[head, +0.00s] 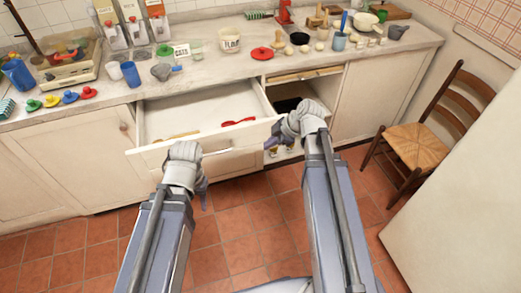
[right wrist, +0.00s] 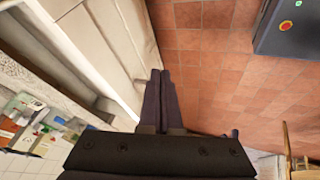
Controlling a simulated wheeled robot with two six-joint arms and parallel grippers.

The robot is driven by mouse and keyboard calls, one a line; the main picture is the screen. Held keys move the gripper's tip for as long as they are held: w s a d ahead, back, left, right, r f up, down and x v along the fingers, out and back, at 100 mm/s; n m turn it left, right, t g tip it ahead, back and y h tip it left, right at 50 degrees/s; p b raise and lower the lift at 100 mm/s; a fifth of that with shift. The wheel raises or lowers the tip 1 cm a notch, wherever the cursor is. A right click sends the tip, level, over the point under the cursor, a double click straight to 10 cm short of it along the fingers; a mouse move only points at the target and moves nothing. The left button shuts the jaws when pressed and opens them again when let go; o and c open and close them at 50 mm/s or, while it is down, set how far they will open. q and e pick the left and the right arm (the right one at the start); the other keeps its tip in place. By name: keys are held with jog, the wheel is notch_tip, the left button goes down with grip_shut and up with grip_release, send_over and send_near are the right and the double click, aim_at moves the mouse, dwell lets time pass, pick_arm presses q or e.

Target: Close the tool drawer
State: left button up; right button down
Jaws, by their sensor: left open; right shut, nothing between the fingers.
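The cream tool drawer (head: 205,155) is pulled out from under the counter in the head view. A wooden utensil and a red utensil (head: 238,122) lie inside it. My left gripper (head: 203,192) is open, low in front of the drawer's left half; its fingers are partly hidden behind the wrist. My right gripper (head: 271,143) is shut and empty at the right end of the drawer front. In the right wrist view its closed fingers (right wrist: 159,75) lie alongside a pale panel (right wrist: 118,45); I cannot tell whether they touch it.
The counter (head: 215,75) holds tubs, cups, a scale and a red lid (head: 262,53). An open cabinet bay (head: 300,90) is right of the drawer. A wooden chair (head: 425,135) and a white slab (head: 455,210) stand at right. The tiled floor (head: 235,235) before the drawer is clear.

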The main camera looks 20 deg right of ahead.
pick_arm(q)
notch_tip(320, 180, down, 9)
jog(key=b, duration=0.8)
jog(key=shift+s, duration=0.35)
pick_arm(e)
jog(key=shift+n+t, duration=0.6)
jog(key=shift+n, duration=0.1)
jog(key=shift+w+a+f, duration=0.1)
jog(key=shift+w+f, duration=1.2)
jog(key=shift+w, duration=0.2)
jog(key=shift+w+a+f, duration=0.15)
jog(key=shift+w+f, duration=1.15)
jog(key=shift+w, duration=0.25)
jog(key=shift+w+a+f, duration=0.1)
jog(key=shift+w+f, duration=1.2)
jog(key=shift+w, duration=0.2)
pick_arm(q)
jog(key=shift+a, duration=0.1)
